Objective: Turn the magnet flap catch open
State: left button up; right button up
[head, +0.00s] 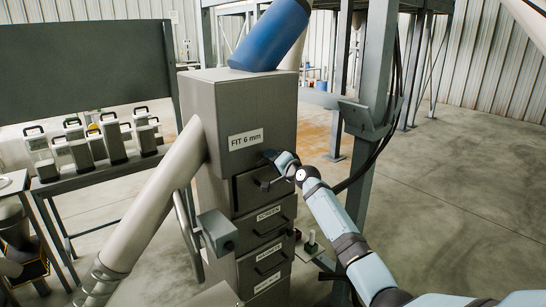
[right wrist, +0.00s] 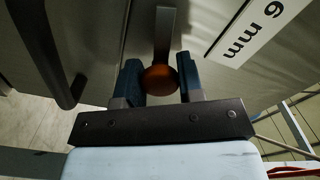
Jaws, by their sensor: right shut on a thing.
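A grey cabinet (head: 246,100) has stacked fronts, and a flap labelled MAGNETS (head: 265,262) sits low on it. My right gripper (head: 271,156) is at the cabinet face, just below the FIT 6 mm label. In the right wrist view its two dark blue fingers (right wrist: 161,80) are shut on an orange-brown knob (right wrist: 160,80) at the end of a flat grey lever (right wrist: 165,35). The gripper hides this catch in the head view. I cannot tell from the views which flap the catch belongs to. My left gripper is not in view.
A dark bar handle (right wrist: 48,55) is beside the fingers in the right wrist view. A SCREEN front (head: 268,215) sits above the MAGNETS one. A slanted pipe (head: 155,205) and a steel post (head: 374,90) flank the cabinet. Floor at right is clear.

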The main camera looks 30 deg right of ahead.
jog(key=shift+m+p, duration=0.4)
jog(key=shift+m, duration=0.7)
jog(key=shift+f, duration=0.1)
jog(key=o, duration=0.9)
jog(key=s, duration=0.4)
jog(key=s+b, duration=0.1)
jog(key=s, duration=0.4)
jog(key=s+d+b, duration=0.1)
jog(key=s, duration=0.4)
